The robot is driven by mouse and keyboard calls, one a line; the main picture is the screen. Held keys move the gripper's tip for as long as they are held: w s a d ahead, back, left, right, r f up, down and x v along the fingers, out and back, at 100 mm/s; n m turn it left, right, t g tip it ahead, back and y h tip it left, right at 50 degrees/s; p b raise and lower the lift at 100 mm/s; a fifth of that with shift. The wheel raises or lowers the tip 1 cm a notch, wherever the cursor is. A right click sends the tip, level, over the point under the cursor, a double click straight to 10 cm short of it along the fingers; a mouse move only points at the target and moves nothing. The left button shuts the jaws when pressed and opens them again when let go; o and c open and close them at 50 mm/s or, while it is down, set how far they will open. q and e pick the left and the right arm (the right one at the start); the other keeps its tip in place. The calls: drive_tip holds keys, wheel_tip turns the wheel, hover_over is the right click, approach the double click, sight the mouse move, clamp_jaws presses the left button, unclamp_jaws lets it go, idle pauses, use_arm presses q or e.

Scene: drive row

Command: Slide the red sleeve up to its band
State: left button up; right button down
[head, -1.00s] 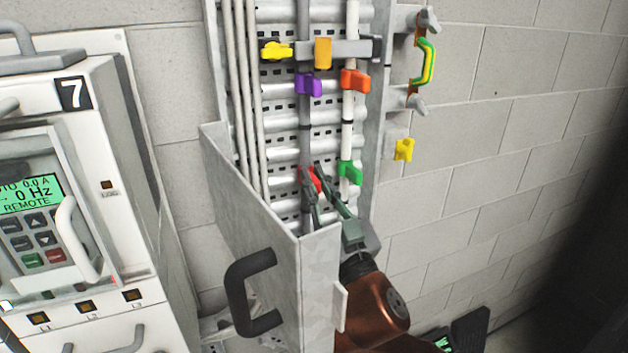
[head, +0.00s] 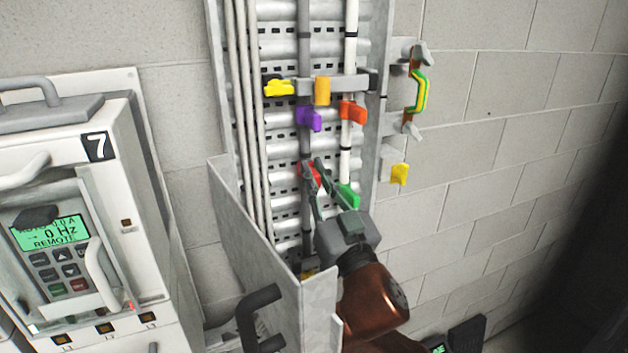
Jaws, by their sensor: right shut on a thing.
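The red sleeve (head: 307,171) sits on the grey cable (head: 305,228), below the purple sleeve (head: 309,118). My right gripper (head: 311,172) is shut on the red sleeve, and its fingers hide part of it. A dark mark that looks like the band shows on the grey cable close above the red sleeve. I cannot tell whether the two touch. My left gripper is not in view.
A green sleeve (head: 348,196) and an orange one (head: 352,112) are on the white cable just right. A grey clamp bar (head: 345,83) crosses above. The tray's metal panel (head: 262,240) with a black handle (head: 247,318) stands left of my arm.

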drive_tip(key=shift+r+p, duration=0.3)
drive_tip(key=shift+r, duration=0.5)
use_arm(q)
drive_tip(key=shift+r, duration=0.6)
use_arm(e)
drive_tip(key=shift+s+d, duration=0.1)
drive_tip(key=shift+r, duration=0.1)
drive_tip(key=c, duration=2)
unclamp_jaws()
drive_tip(key=shift+o, duration=0.2)
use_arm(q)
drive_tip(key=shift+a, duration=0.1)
use_arm(e)
drive_tip(key=shift+f, duration=0.25)
drive_tip(key=v, duration=0.7)
